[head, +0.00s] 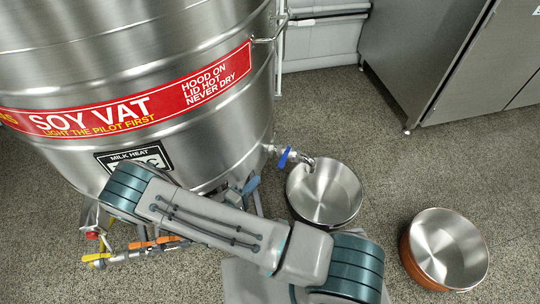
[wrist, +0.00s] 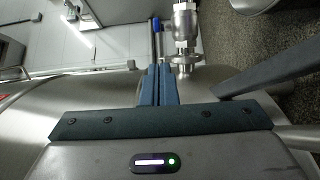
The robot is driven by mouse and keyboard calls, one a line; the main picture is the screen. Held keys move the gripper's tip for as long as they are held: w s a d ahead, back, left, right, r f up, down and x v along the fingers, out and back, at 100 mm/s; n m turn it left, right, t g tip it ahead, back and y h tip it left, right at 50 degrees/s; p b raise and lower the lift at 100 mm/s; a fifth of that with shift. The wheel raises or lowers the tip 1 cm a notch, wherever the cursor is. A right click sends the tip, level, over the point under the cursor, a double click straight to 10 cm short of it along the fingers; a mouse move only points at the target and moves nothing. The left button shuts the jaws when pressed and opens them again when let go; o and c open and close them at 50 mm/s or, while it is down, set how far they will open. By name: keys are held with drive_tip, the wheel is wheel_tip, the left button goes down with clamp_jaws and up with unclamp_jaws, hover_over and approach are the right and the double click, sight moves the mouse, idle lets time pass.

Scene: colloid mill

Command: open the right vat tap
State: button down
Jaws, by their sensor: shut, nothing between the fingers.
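The right vat tap (head: 281,153) sticks out of the vat's lower right side, with a blue lever handle and a spout over a steel pot (head: 341,190). In the wrist view, the tap's metal body (wrist: 185,25) stands right of my fingertips, and its blue lever (wrist: 156,25) lies just beyond them. My gripper (wrist: 157,68) is shut and empty, its fingers pressed together. In the head view, my gripper (head: 251,184) is partly hidden by my arm, below and left of the tap. I cannot tell whether the fingers touch the lever.
The large steel soy vat (head: 190,60) fills the upper left. Orange-handled valves (head: 150,243) and a yellow-handled one (head: 97,257) sit low at left. A copper-sided pot (head: 445,250) stands on the floor at right. A steel cabinet (head: 430,50) is behind. Floor between them is clear.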

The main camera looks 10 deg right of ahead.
sight(283, 159)
idle(0.3)
drive_tip(key=b+x, duration=0.3)
drive_tip(key=x, duration=0.7)
drive_tip(key=shift+s+r, duration=0.1)
drive_tip(key=shift+s, duration=0.05)
